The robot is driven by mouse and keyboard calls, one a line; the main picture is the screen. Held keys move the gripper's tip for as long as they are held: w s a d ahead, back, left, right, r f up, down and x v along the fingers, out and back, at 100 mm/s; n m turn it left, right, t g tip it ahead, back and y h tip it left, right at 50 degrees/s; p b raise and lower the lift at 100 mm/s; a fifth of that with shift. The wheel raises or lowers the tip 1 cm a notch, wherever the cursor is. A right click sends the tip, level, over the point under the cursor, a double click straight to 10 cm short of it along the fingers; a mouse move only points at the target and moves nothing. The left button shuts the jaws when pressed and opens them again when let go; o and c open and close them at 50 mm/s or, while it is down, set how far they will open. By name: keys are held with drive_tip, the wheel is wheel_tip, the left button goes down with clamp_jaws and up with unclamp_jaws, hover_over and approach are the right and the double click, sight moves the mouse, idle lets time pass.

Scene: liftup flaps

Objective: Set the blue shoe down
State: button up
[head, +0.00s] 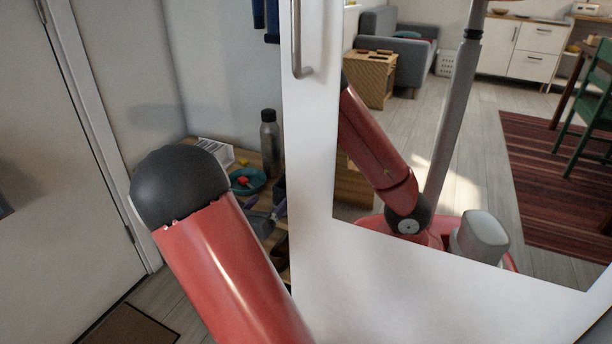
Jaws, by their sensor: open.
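A small blue-grey object (264,222) shows between my arm and the white door, at the front of a wooden shelf unit. It may be the blue shoe, but it is partly hidden and I cannot tell for sure. My red arm with its black rounded joint fills the lower left and middle of the head view. My gripper cannot be made out in this view.
A white door with a mirror panel (310,200) and a metal handle (296,40) stands close on the right. The wooden top holds a grey bottle (269,140) and a teal bowl (247,182). A doormat (130,326) lies at the lower left.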

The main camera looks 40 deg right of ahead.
sight(283, 187)
drive_tip(key=x, duration=0.8)
drive_tip(key=shift+d+f, duration=0.1)
drive_tip(key=shift+d, duration=0.05)
drive_tip(key=c, duration=1.3)
